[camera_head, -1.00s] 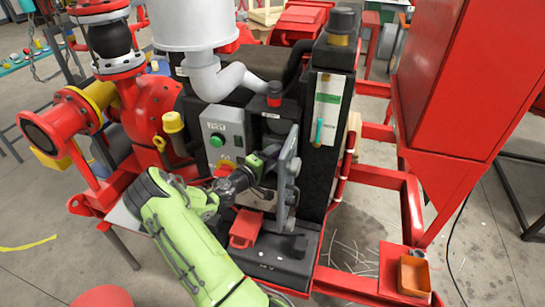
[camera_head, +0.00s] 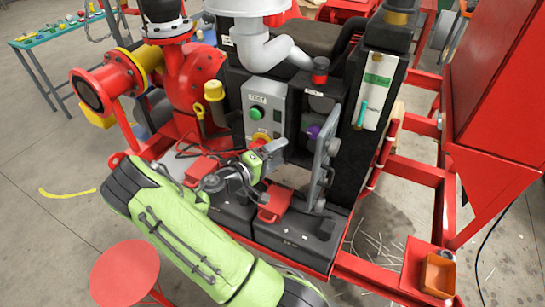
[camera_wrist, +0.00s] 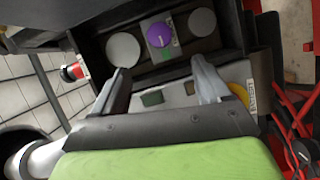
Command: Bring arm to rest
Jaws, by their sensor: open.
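My green arm reaches in from the lower left in the head view. My gripper (camera_head: 276,148) is in front of the grey control box (camera_head: 278,98), which has a green button (camera_head: 255,113). In the wrist view my gripper (camera_wrist: 160,78) has its two fingers spread apart with nothing between them. Beyond the fingertips is a recessed panel with a purple knob (camera_wrist: 160,34) between two pale round faces. The purple knob (camera_head: 313,131) also shows in the head view. A grey hinged door (camera_head: 322,165) stands open to the right of my gripper. I cannot tell exact fingertip clearance.
Black boxes with red handles (camera_head: 274,205) lie below the gripper. A red stool top (camera_head: 124,272) is at the lower left. A large red cabinet (camera_head: 500,100) and an orange bin (camera_head: 437,273) are at right. Floor at far left is mostly clear.

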